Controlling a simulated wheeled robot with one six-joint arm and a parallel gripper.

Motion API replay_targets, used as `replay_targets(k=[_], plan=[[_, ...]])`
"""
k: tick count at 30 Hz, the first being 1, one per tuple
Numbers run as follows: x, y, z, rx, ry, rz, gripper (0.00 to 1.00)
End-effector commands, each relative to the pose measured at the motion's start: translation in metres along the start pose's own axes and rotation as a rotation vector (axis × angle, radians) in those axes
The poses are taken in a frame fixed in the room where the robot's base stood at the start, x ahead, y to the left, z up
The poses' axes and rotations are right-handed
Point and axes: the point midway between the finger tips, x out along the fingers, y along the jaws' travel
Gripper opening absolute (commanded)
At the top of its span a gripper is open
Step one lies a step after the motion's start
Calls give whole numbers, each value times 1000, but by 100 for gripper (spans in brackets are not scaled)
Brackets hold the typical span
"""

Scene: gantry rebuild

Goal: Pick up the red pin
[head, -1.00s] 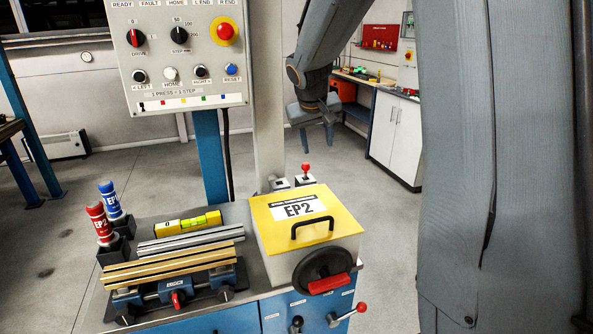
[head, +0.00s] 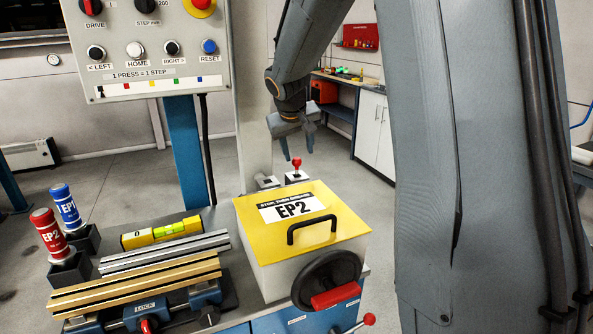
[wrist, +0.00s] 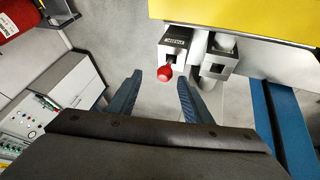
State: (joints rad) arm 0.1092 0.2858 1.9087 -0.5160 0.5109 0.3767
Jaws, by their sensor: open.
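A pin with a round red knob (head: 296,162) stands upright in a small grey block behind the yellow-topped box. My gripper (head: 297,138) is open and empty, above the knob in the head view. Its two blue-grey fingers also show in the wrist view (wrist: 160,79), apart from each other. A red cylinder marked EP2 (head: 48,232) stands in a black holder at the left of the bench.
A second grey block (wrist: 219,60) sits beside the pin's block. The yellow-lidded EP2 box (head: 270,228) with black handle is in front. The control panel (head: 150,45) hangs at upper left.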

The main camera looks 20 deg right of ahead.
Motion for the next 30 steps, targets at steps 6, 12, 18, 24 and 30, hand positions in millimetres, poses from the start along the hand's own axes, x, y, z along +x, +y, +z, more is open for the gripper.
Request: replay_targets(k=[6, 12, 18, 24, 30], plan=[[18, -3, -1, -4, 0, -2, 45], [40, -7, -2, -4, -2, -1, 45], [61, -7, -3, 1, 0, 0, 45], [66, -7, -2, 1, 0, 0, 45], [66, -7, -2, 1, 0, 0, 32]])
